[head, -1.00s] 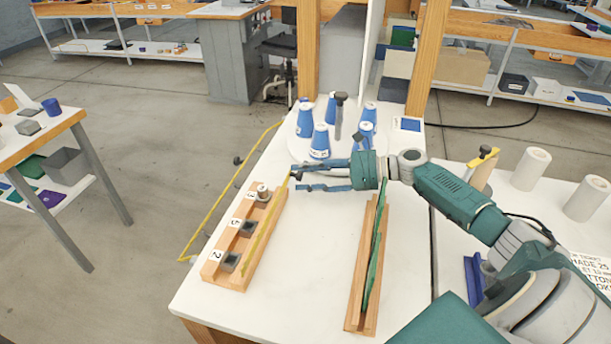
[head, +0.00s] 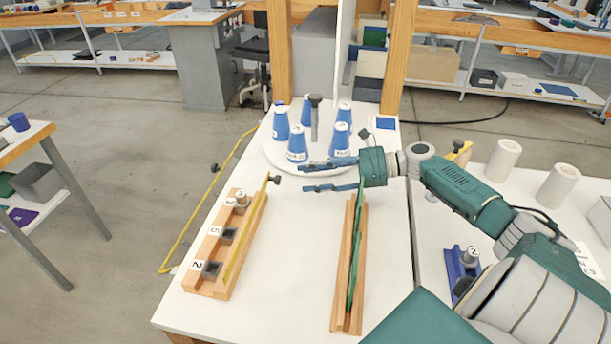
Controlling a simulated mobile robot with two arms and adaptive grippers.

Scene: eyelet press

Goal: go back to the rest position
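My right gripper (head: 306,177) reaches in from the right above the white table (head: 285,270). Its two fingers are spread apart with nothing between them. It is in front of the round white stand with several blue cones (head: 298,143) around a dark post (head: 315,115). A wooden block (head: 225,245) with numbered dark sockets lies left of the gripper, with a yellow strip along it. A wooden trough (head: 347,310) with a long green piece (head: 355,255) lies below the gripper. My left gripper is out of view.
Wooden posts (head: 398,55) rise at the table's back. White cylinders (head: 502,160) and a blue holder (head: 462,268) stand on the right surface beside my arm. A yellow rail (head: 200,205) runs along the table's left side. The table between block and trough is clear.

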